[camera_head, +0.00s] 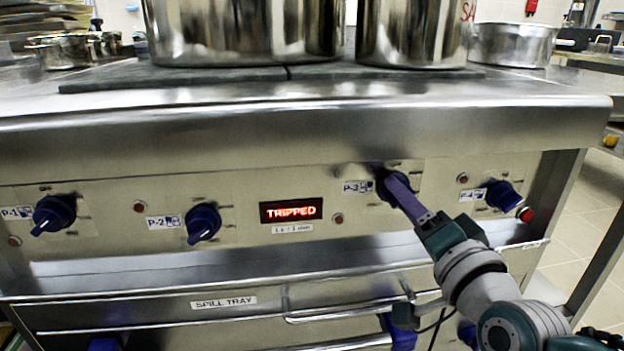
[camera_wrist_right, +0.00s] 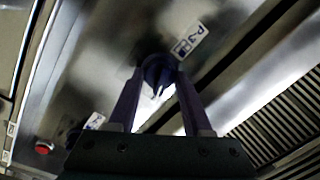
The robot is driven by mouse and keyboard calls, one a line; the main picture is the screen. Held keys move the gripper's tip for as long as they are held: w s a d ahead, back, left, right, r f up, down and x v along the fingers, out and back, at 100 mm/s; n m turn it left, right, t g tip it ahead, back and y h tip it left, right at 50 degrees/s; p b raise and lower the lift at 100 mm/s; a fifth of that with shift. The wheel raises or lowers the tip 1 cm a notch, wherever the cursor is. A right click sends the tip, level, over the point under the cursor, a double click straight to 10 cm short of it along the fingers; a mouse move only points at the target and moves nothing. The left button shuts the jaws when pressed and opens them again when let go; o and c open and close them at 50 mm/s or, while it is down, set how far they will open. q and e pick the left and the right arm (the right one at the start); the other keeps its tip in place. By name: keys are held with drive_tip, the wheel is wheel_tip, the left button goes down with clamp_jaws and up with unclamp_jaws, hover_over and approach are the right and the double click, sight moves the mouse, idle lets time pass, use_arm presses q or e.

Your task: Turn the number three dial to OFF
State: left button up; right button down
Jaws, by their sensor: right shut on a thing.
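The number three dial (camera_head: 381,176) is a dark blue knob beside the P-3 label on the steel front panel. My right gripper (camera_head: 392,186) reaches it from the lower right and covers most of it in the head view. In the right wrist view, the dial (camera_wrist_right: 158,72) sits between the two fingertips of my right gripper (camera_wrist_right: 157,77), which is shut on it. The dial's pointer and its setting cannot be read clearly. My left gripper is not in view.
Other blue dials are P-1 (camera_head: 54,214), P-2 (camera_head: 203,223) and P-4 (camera_head: 503,196). A red display (camera_head: 290,210) reads TRIPPED. A red button (camera_head: 525,214) is at the right. The spill tray handle (camera_head: 350,314) runs below. Large pots (camera_head: 415,35) stand on top.

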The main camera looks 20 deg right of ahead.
drive_tip(key=shift+r+n+g+p, duration=0.2)
drive_tip(key=shift+n+p, duration=0.95)
drive_tip(key=shift+n, duration=2.05)
drive_tip(key=shift+f+n+g+p, duration=0.1)
drive_tip(key=shift+n+g+p, duration=0.2)
drive_tip(key=shift+n+p, duration=1.9)
drive_tip(key=shift+n+b, duration=1)
drive_tip(key=shift+n, duration=0.2)
drive_tip(key=shift+c, duration=1.6)
unclamp_jaws()
